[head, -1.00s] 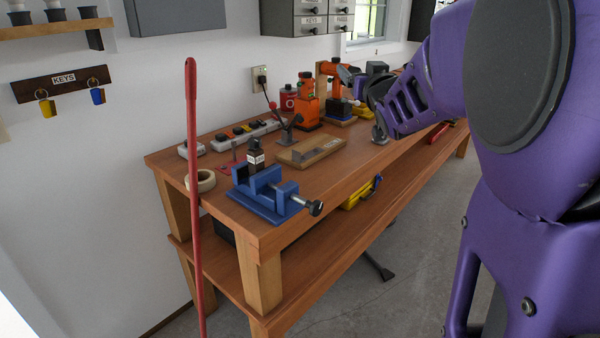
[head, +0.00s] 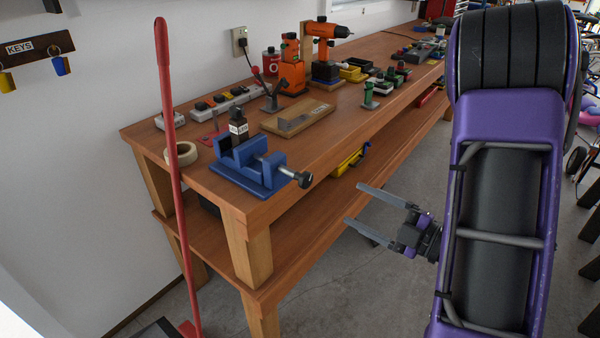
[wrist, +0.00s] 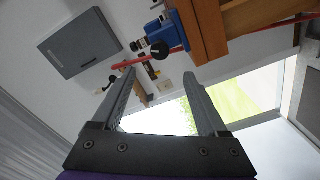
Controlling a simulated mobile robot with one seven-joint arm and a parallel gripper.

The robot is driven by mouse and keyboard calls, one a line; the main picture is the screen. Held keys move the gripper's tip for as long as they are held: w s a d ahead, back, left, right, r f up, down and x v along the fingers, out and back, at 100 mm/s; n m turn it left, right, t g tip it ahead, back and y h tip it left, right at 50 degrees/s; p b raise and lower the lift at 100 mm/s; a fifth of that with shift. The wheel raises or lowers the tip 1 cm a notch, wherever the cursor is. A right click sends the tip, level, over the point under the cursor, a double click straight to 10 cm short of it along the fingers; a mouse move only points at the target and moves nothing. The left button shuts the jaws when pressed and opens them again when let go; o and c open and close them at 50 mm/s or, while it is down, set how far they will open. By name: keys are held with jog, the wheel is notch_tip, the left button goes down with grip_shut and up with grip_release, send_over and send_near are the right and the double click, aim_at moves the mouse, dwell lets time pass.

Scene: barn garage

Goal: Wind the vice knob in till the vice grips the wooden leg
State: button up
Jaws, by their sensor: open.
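The blue vice (head: 240,178) stands near the front left corner of the workbench. Its dark knob (head: 304,180) sticks out to the right on a metal screw, past the bench's front edge. A dark upright piece with a white label (head: 238,127) stands at the vice, seemingly the leg; whether the jaws touch it is unclear. My gripper (head: 354,204) is open and empty, right of the knob and apart from it, fingers pointing left. In the wrist view, the blue vice (wrist: 168,30) shows beyond the open fingers (wrist: 158,76).
A red pole (head: 172,170) stands upright in front of the bench's left end. A tape roll (head: 182,153), a wooden board (head: 297,119) and an orange drill (head: 325,35) are on the bench (head: 215,190). The floor in front is clear near my gripper.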

aim_at(295, 175)
jog(key=p+x, duration=0.1)
jog(key=x, duration=1.6)
jog(key=shift+r, duration=0.1)
grip_shut()
jog(key=shift+m, duration=0.4)
